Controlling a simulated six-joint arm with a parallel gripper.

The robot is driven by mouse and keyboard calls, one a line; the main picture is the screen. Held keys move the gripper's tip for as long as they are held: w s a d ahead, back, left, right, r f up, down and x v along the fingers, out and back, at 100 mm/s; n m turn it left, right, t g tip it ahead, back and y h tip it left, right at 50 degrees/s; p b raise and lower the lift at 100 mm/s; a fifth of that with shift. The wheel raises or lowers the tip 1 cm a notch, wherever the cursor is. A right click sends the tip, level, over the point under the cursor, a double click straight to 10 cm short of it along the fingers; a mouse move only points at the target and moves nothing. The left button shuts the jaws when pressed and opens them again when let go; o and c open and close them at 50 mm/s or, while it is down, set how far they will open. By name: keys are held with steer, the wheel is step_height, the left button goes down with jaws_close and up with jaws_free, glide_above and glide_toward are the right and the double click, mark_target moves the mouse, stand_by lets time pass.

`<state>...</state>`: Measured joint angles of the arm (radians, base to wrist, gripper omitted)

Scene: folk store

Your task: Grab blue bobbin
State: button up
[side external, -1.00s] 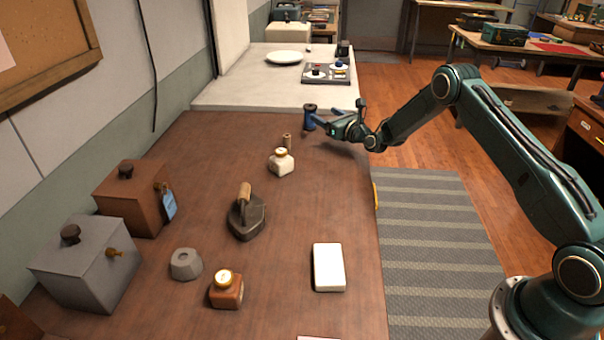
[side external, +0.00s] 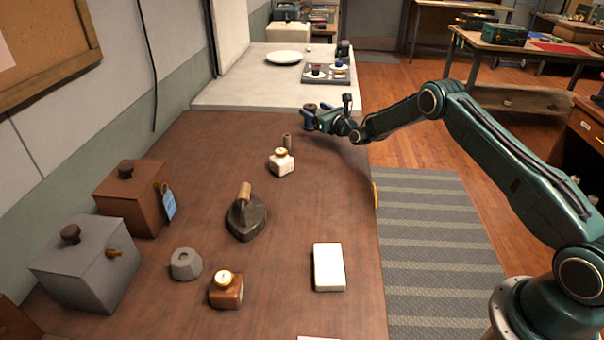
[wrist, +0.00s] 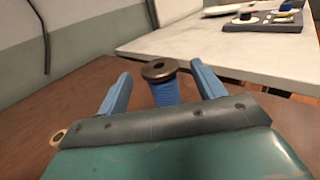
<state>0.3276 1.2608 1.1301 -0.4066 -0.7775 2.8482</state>
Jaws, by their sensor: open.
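The blue bobbin (wrist: 165,90) stands upright on the brown table, with a dark round flange on top and blue thread below. In the wrist view it sits between the two blue fingers of my gripper (wrist: 159,90), with a gap to the finger on each side. Its lower part is hidden behind the gripper body. In the side view the bobbin (side external: 309,108) is at the far end of the brown table, and my gripper (side external: 316,120) is right at it, partly covering it. My gripper is open.
A small brown spool (side external: 287,141) and a white ink bottle (side external: 281,162) stand nearby on the table. A flat iron (side external: 246,216) is closer to the camera. The pale counter (side external: 235,95) with a white plate (side external: 284,57) lies just beyond.

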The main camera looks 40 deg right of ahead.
steer(key=shift+c, duration=0.2)
steer(key=c, duration=1)
steer(key=shift+r, duration=0.1)
step_height(320, 180, up, 20)
steer(key=shift+f, duration=0.1)
stand_by(0.3)
stand_by(0.4)
